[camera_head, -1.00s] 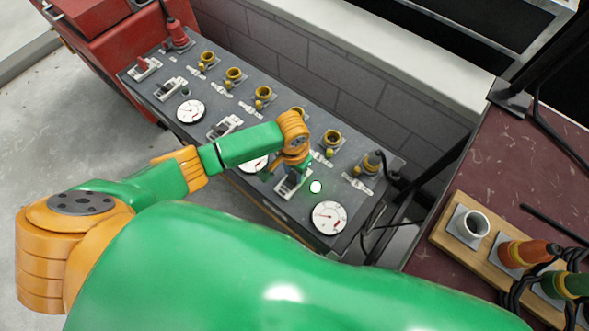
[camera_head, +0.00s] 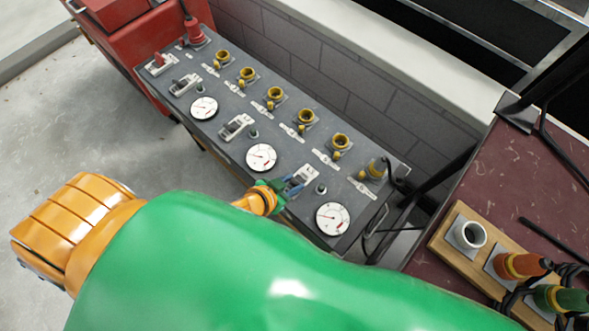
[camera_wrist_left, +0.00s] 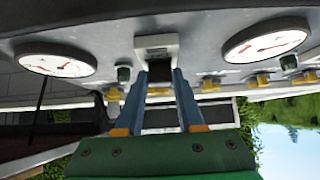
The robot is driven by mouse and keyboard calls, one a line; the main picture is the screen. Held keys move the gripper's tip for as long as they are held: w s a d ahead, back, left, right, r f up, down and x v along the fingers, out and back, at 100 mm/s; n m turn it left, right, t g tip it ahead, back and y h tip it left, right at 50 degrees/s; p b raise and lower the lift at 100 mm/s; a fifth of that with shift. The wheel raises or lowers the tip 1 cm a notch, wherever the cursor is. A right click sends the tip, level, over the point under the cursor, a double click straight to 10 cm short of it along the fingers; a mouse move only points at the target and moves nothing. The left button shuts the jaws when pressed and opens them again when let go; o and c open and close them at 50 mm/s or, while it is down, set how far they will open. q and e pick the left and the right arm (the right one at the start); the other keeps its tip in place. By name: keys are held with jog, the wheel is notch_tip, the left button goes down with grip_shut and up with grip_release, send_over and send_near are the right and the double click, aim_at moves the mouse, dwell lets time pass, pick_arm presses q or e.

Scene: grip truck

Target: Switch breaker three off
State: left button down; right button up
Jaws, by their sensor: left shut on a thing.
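The grey panel (camera_head: 228,103) carries a row of white breakers along its front half. The first breaker (camera_head: 184,84), middle breaker (camera_head: 237,126) and right-end breaker (camera_head: 306,173) stand from left to right; their number labels are too small to read. My left gripper (camera_head: 288,187) is at the front side of the right-end breaker, shut on its dark lever. In the left wrist view, the blue fingers (camera_wrist_left: 160,78) stand on both sides of the dark lever (camera_wrist_left: 160,92), below the white housing (camera_wrist_left: 157,43). The small lamp (camera_head: 321,189) beside this breaker looks dark. My right gripper is out of view.
Round white gauges, such as the right gauge (camera_head: 332,218), sit close to the breakers. Yellow sockets (camera_head: 307,117) line the back half; a plug with a black cable (camera_head: 376,170) is at the right end. A red-handled switch (camera_head: 160,63) is at the far left.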

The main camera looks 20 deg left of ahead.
pick_arm(q)
jog(key=shift+s+a+f+t+b, duration=0.1)
jog(key=shift+s+f+t+b, duration=0.25)
jog(key=shift+t+b, duration=0.5)
jog(key=shift+h+b, duration=0.3)
jog(key=shift+b, duration=0.15)
jog(key=shift+r, duration=0.1)
jog(key=c, duration=0.5)
grip_release()
jog(key=shift+w, duration=0.1)
jog(key=v, duration=0.7)
jog(key=shift+p, duration=0.4)
